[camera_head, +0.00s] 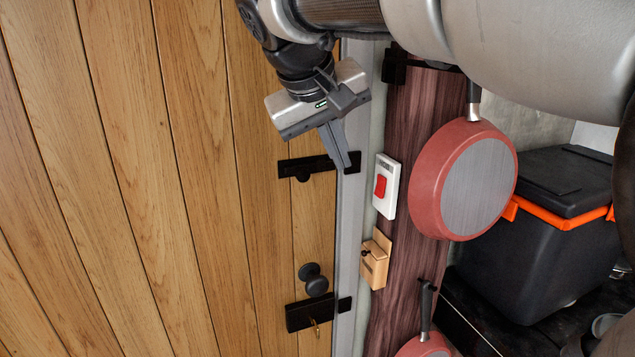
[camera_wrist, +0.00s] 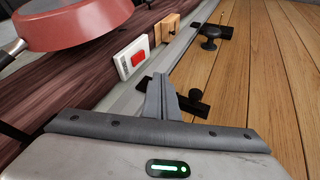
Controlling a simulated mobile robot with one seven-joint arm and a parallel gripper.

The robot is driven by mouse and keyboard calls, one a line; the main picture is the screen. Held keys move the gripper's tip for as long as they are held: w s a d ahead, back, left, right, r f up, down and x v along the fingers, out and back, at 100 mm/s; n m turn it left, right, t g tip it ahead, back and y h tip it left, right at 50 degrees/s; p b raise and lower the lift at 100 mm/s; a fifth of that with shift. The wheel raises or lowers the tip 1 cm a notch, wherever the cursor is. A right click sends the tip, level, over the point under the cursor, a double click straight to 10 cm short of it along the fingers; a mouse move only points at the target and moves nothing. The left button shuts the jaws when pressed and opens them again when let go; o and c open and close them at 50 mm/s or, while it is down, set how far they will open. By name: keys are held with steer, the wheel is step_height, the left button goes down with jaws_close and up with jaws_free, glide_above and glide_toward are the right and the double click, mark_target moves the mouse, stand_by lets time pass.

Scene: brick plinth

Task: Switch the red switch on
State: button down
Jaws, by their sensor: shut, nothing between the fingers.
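The red switch (camera_head: 380,186) is a red rocker on a white plate (camera_head: 389,199), mounted on the dark wooden post beside the door frame. It also shows in the wrist view (camera_wrist: 138,57), a little ahead and to the left of the fingers. My gripper (camera_head: 346,166) is shut and empty. In the head view its fingertips are to the left of the switch plate and slightly above it, with a gap between. I cannot tell from the rocker which way it is set.
A red pan (camera_head: 463,180) hangs just right of the switch. A small wooden box (camera_head: 375,260) is below it. The wooden door (camera_head: 190,200) carries black latches (camera_head: 310,168) and a round knob (camera_head: 314,280). A black case with orange trim (camera_head: 545,240) stands at the right.

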mark_target(380, 186)
steer(key=shift+a, duration=0.1)
stand_by(0.3)
steer(key=b+x, duration=0.1)
steer(key=x, duration=0.9)
steer(key=shift+s, duration=0.15)
steer(key=d, duration=0.1)
steer(key=w+d, duration=0.1)
steer(key=d, duration=0.2)
steer(key=shift+w+f, duration=0.2)
steer(key=shift+f, duration=0.1)
steer(key=shift+d+f, duration=0.15)
steer(key=shift+w, duration=0.1)
